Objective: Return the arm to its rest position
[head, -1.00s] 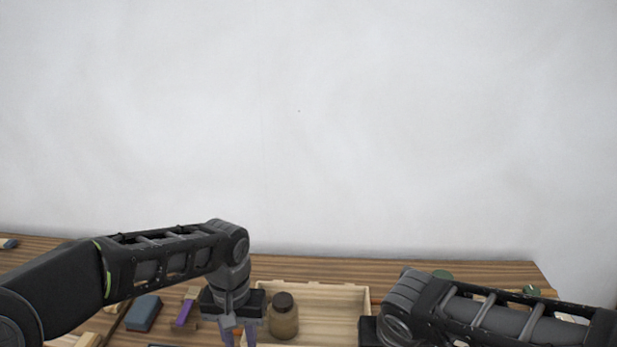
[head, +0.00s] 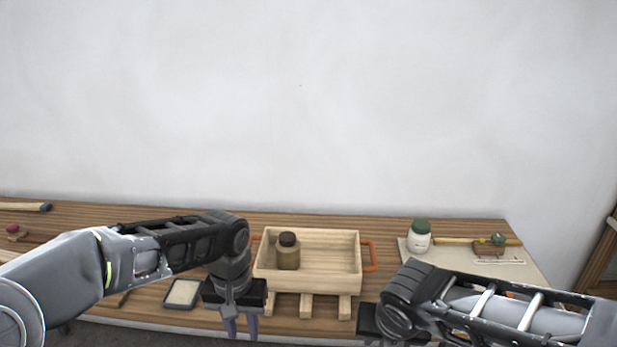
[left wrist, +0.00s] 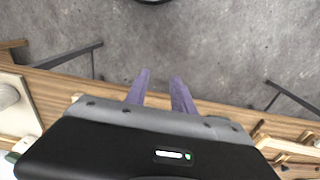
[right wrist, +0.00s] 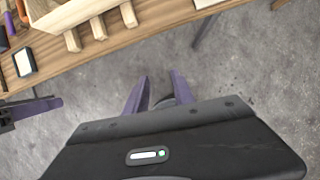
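My left gripper (head: 240,326) hangs fingers down in front of the wooden box, over the table's front edge. In the left wrist view its two purple fingers (left wrist: 158,88) stand apart with nothing between them, above the table edge and floor. My right arm comes in from the right in the head view, and its fingertips are cut off at the bottom. In the right wrist view the right gripper's purple fingers (right wrist: 160,92) are apart and empty over the grey floor.
A wooden box (head: 325,283) with orange handles stands on the wooden table (head: 480,231) and holds a brown jar (head: 287,252). A green-lidded white jar (head: 419,238) stands on a pale sheet at right. A dark-rimmed tray (head: 183,292) lies at left. Grey floor is clear in front.

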